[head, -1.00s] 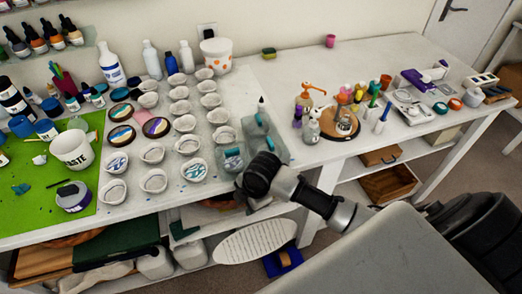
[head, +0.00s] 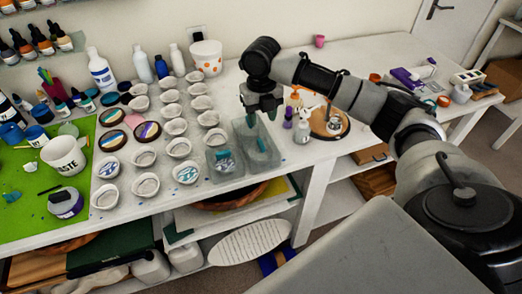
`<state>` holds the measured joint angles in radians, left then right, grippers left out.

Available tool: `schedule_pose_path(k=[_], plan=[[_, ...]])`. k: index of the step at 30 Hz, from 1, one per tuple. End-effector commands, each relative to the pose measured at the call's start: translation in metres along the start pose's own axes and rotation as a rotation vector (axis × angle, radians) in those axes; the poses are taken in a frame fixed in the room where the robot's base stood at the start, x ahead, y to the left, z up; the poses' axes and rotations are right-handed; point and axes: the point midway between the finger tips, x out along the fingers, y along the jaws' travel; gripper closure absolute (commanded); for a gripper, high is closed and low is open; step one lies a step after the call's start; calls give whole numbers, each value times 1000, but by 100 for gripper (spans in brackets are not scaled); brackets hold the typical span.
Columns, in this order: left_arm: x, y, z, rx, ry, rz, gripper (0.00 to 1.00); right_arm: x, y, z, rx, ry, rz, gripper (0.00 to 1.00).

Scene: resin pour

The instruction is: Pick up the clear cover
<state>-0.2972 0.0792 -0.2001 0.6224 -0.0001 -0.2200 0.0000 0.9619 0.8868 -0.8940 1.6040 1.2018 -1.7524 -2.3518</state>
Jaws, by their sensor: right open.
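Two clear, see-through box shapes stand side by side at the front edge of the white table, right of the rows of white cups. The right one (head: 268,157) has a teal item inside or behind it. I cannot tell for sure which is the clear cover. My right gripper (head: 262,117) points down just above the back of the right clear box. It is open with nothing visible between its fingers; whether it touches the box is unclear. My left gripper is out of view.
Several white cups (head: 145,186) stand in rows to the left. A round wooden board (head: 338,132) with small bottles is on the right, partly behind my arm. A white bucket with orange dots (head: 206,57) stands at the back.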

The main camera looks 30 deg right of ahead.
Motion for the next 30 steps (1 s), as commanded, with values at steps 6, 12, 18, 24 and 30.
schedule_pose_path(k=[6, 12, 18, 24, 30], plan=[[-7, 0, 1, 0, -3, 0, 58, 35, 0, -1, 0, 3, -2, 55], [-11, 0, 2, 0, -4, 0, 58, 50, 1, -1, 0, 2, 0, 55], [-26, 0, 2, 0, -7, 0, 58, 78, 0, -1, 1, 4, -2, 55], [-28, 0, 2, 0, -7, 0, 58, 98, 0, 0, 1, 0, -1, 55], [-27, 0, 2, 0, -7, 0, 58, 99, 0, 0, 0, -1, -1, 55]])
